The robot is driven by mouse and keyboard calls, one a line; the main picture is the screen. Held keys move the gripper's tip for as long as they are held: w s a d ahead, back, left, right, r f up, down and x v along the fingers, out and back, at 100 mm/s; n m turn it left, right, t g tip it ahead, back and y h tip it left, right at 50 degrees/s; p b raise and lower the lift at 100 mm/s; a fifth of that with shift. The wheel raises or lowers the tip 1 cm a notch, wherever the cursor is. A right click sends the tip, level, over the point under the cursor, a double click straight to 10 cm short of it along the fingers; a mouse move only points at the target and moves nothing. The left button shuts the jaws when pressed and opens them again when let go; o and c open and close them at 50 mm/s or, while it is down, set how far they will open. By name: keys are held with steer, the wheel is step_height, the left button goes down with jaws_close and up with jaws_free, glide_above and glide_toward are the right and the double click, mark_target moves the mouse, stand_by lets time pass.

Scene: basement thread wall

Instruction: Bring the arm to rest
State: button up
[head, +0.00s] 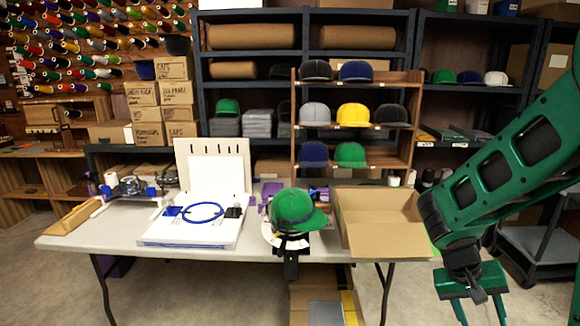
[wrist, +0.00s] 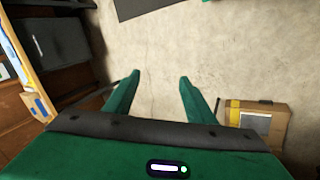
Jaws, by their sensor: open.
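My arm comes in from the right edge in the head view, green with dark joints. My gripper (head: 483,318) hangs at its end, pointing down, to the right of the table and in front of it. Its fingertips run off the bottom edge there.
Shelves with caps stand behind. A grey cart (head: 545,245) is at right. A taped carton (wrist: 262,122) lies on the floor.

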steer(key=s+a+r+m+t+y, duration=0.1)
steer(key=s+r+m+y, duration=0.1)
steer(key=s+r+y, duration=0.3)
steer(key=s+r, duration=0.4)
steer(key=s, duration=0.6)
steer(key=shift+s+a+y, duration=0.35)
steer(key=shift+a+y, duration=0.05)
steer(key=shift+w+f, duration=0.15)
steer(key=shift+w, duration=0.45)
